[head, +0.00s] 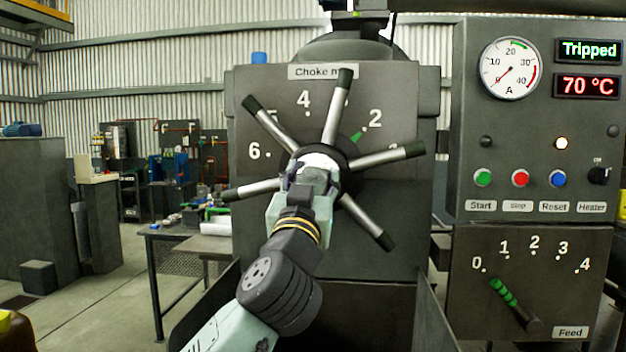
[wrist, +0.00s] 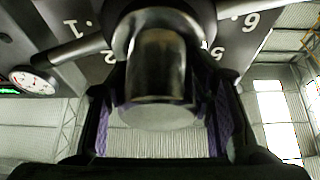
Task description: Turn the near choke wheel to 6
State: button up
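The choke wheel (head: 378,157) is a dark hub with several metal spokes tipped in black, on a grey panel labelled "Choke n…", partly hidden by a spoke. A green pointer mark (head: 356,136) shows beside the 2. The 6 (head: 254,151) is at the left of the dial; the 3 is mostly covered by a spoke. My gripper (head: 312,180) is at the wheel's centre. In the wrist view its purple-padded fingers lie on both sides of the round hub knob (wrist: 158,75) and appear closed on it. Exact pad contact is partly hidden.
The control panel (head: 540,215) at right has a gauge (head: 510,69), buttons and displays reading "Tripped" and 70 °C. Below it is the green-striped Feed lever (head: 512,302), near 0 to 1. A workbench (head: 185,238) stands behind left, with open floor beside it.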

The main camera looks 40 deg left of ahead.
grip_shut()
dwell(0.3)
